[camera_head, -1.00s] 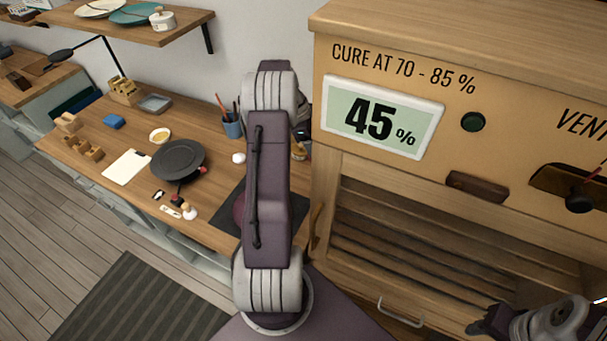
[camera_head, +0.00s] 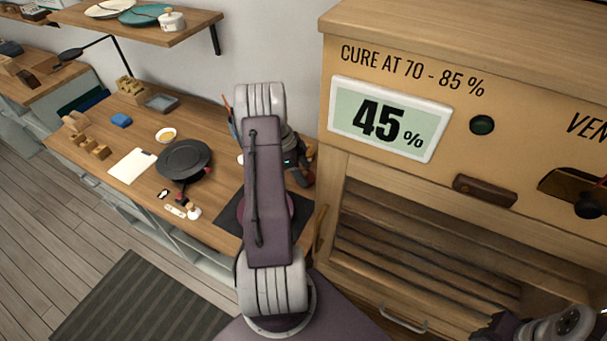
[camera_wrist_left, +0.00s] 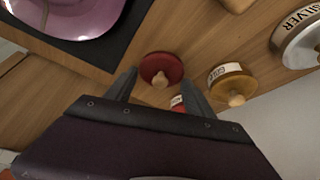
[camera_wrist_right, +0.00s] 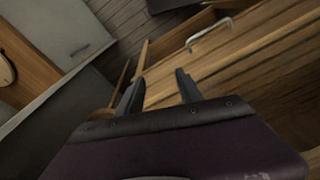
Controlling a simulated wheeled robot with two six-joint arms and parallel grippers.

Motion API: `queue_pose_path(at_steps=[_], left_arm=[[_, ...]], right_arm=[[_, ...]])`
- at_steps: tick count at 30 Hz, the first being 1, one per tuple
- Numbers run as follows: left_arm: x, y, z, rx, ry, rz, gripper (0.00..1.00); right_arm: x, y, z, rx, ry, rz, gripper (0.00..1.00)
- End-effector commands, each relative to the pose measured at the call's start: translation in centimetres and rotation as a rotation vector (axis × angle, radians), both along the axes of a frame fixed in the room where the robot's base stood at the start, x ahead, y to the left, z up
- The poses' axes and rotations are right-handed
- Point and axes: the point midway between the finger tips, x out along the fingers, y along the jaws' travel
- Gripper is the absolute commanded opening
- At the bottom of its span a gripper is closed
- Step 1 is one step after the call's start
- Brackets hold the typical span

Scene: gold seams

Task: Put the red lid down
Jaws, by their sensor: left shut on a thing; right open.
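In the left wrist view, the red lid (camera_wrist_left: 162,67) with its pale wooden knob is between the tips of my left gripper (camera_wrist_left: 160,77), which is shut on it. A red labelled thing (camera_wrist_left: 177,101) shows partly behind the gripper's body. In the head view my left gripper (camera_head: 299,172) is low over the right end of the workbench, mostly behind my arm; the lid cannot be made out there. My right gripper (camera_wrist_right: 157,88) is open and empty near the cabinet's slatted wood.
On the workbench (camera_head: 130,195) are a gold-lidded pot (camera_wrist_left: 230,82), a silver-labelled pot (camera_wrist_left: 300,42) and a pink dish (camera_wrist_left: 75,15) on a dark mat. A dark round plate (camera_head: 183,160) stands further left. The curing cabinet (camera_head: 400,185) rises on the right.

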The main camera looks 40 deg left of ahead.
Motion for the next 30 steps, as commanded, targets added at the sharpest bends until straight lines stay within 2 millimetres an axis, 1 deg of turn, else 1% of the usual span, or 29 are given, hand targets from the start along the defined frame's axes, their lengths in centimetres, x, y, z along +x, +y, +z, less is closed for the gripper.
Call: queue_pose_path(at_steps=[1,3,9,14,15,16,17,25,28,29,30], left_arm=[[0.0,-0.1,-0.9,-0.004,0.003,0.000,0.24],[0.0,0.0,-1.8,-0.002,0.001,0.001,0.24],[0.0,0.0,-1.9,0.001,-0.001,0.000,0.24],[0.0,0.0,-2.4,0.001,-0.001,0.000,0.24],[0.0,0.0,-2.2,0.001,-0.001,0.000,0.70],[0.0,0.0,-2.2,0.001,-0.001,0.000,0.79],[0.0,0.0,-2.2,0.001,-0.001,0.000,0.84],[0.0,0.0,-2.1,0.000,0.000,0.000,0.84],[0.0,0.0,-1.4,0.001,-0.001,0.000,0.84],[-0.1,0.3,-1.3,0.002,-0.003,0.002,0.84],[-0.3,0.5,-0.6,0.002,-0.003,0.002,0.84]], right_arm=[[0.0,0.0,0.3,0.000,0.000,0.000,0.43],[0.0,0.0,0.3,0.000,0.000,0.000,0.43],[0.0,0.0,0.2,0.000,0.000,0.000,0.43],[0.0,0.0,-0.4,0.000,0.000,0.000,0.43],[0.0,0.0,-0.2,0.000,0.000,0.000,0.43],[0.0,0.0,-0.2,0.000,0.000,0.000,0.43],[0.0,0.0,-0.2,0.000,0.000,0.000,0.43],[0.0,0.0,-0.1,0.000,0.000,0.000,0.43],[0.0,0.0,0.6,0.000,0.000,0.000,0.43],[0.0,0.0,0.2,0.000,0.000,0.000,0.43],[0.0,0.0,-0.1,0.000,0.000,0.000,0.43]])
